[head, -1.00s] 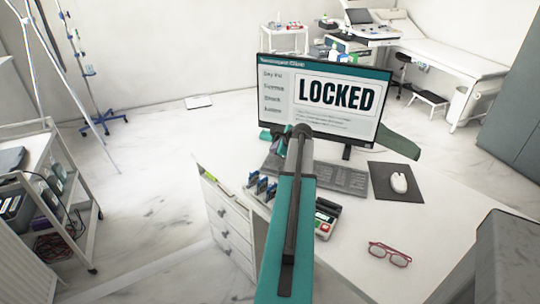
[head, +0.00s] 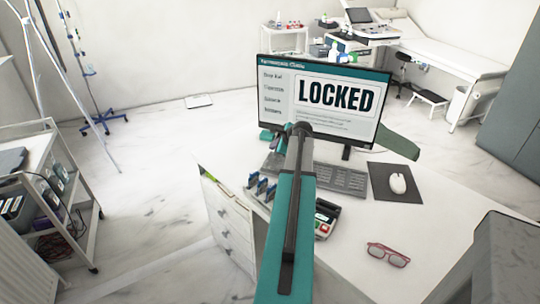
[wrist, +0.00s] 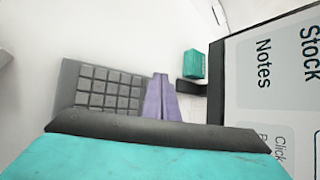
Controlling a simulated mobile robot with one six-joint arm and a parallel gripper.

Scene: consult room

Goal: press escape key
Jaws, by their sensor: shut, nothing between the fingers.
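The grey keyboard (head: 341,179) lies on the white desk below the monitor. My arm crosses in front of its left part in the head view. In the wrist view a block of its keys (wrist: 108,88) shows left of the fingers. The escape key cannot be picked out. My gripper (wrist: 160,78) is shut and empty, its purple fingers beside the keyboard's edge in the wrist view. Whether they touch anything cannot be told. In the head view my arm hides the gripper. The monitor (head: 284,107) reads "LOCKED".
A teal box (wrist: 194,64) stands near the fingers, close to the monitor. A mouse (head: 398,183) on a dark mat (head: 379,190), red glasses (head: 388,254), a card terminal (head: 326,217) and blue items (head: 262,187) are on the desk. Its front right is mostly clear.

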